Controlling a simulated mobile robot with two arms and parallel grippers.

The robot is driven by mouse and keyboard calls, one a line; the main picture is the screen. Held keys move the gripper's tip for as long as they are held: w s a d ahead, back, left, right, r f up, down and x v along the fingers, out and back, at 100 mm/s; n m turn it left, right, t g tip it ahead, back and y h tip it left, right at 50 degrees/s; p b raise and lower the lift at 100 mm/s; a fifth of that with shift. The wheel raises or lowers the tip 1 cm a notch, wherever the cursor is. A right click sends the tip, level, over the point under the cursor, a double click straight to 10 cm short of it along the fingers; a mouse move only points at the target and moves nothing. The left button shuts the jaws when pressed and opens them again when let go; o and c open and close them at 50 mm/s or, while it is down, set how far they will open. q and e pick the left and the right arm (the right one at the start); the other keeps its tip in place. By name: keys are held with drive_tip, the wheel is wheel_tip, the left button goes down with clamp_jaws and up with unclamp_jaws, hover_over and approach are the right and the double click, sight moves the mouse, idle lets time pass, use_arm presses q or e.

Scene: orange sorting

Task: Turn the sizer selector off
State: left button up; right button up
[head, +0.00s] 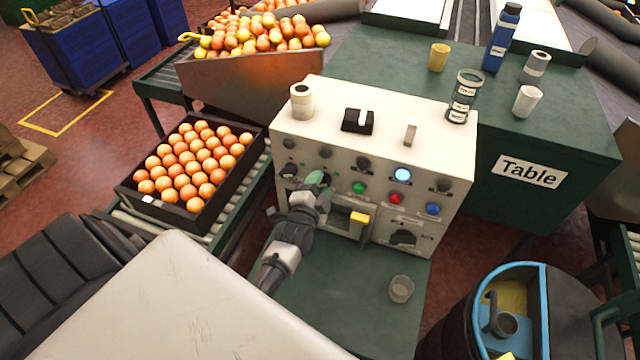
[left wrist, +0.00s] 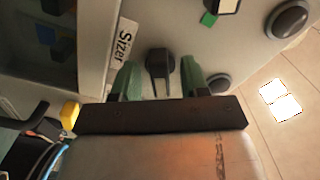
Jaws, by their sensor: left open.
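The sizer selector (left wrist: 160,72) is a dark knob with a pointed lever on the white control panel (head: 372,122). In the left wrist view it shows beside the "Sizer" label (left wrist: 124,42), its lever pointing down the picture. My left gripper (left wrist: 158,78) is open, with one green finger on each side of the knob; I cannot tell if they touch it. In the head view my left gripper (head: 315,190) is at the panel's left front and hides the selector. My right gripper is not in view.
Other knobs, a lit blue-white button (head: 403,175), a green button (head: 358,187) and a red button (head: 396,198) are on the panel. A yellow handle (head: 359,217) sticks out right of my gripper.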

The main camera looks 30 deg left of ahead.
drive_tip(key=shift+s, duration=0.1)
use_arm(q)
drive_tip(key=shift+c, duration=0.9)
clamp_jaws()
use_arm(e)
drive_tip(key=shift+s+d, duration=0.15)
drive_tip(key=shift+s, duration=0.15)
use_arm(q)
drive_tip(key=shift+n, duration=0.3)
drive_tip(key=n, duration=0.5)
drive_tip(key=shift+p, duration=0.4)
drive_tip(key=n, duration=0.6)
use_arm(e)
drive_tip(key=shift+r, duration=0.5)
use_arm(q)
drive_tip(key=shift+d+n, duration=0.1)
drive_tip(key=shift+n, duration=0.3)
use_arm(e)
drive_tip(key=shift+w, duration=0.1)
use_arm(q)
drive_tip(key=shift+o, duration=0.9)
unclamp_jaws()
